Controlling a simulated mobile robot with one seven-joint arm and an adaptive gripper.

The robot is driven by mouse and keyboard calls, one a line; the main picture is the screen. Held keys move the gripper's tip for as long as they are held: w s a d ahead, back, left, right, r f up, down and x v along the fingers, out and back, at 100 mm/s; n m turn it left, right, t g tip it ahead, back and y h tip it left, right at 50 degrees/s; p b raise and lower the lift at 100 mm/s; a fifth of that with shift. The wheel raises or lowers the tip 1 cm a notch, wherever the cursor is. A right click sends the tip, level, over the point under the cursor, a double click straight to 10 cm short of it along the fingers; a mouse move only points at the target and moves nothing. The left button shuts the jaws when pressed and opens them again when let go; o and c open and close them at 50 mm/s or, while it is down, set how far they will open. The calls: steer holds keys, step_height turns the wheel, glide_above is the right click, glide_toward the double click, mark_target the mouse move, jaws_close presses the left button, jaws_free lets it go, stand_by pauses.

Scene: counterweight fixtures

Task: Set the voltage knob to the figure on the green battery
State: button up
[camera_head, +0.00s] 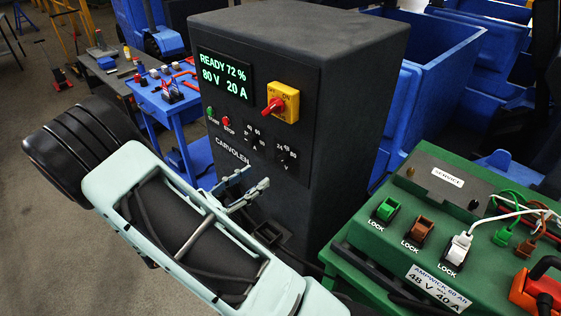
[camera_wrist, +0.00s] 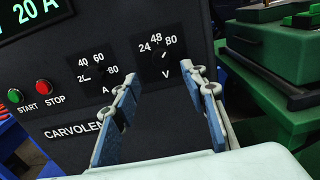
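The dark charger (camera_head: 345,85) shows READY 72 %, 80 V, 20 A on its display (camera_head: 225,78). The black voltage knob (camera_wrist: 160,60) has the figures 24, 48 and 80 around it and a V below; its pointer appears to face 80. In the head view the knob (camera_head: 283,160) is small and dark. The green battery (camera_head: 365,245) at right carries a label (camera_head: 437,288) reading 48 V 40 A. My gripper (camera_wrist: 160,78) is open and empty, its fingers apart in front of the panel, below the voltage knob. It also shows in the head view (camera_head: 248,186).
The current knob (camera_wrist: 98,75) sits left of the voltage knob, its pointer near 20. START (camera_wrist: 15,96) and STOP (camera_wrist: 43,87) buttons are further left. A red-and-yellow rotary switch (camera_head: 281,102) is above. Cables and an orange connector (camera_head: 538,288) lie on the battery.

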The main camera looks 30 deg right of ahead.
mark_target(281, 160)
steer(key=x, duration=0.9)
steer(key=shift+d+p, duration=0.15)
steer(key=shift+p, duration=0.2)
steer(key=shift+c, duration=0.3)
jaws_close()
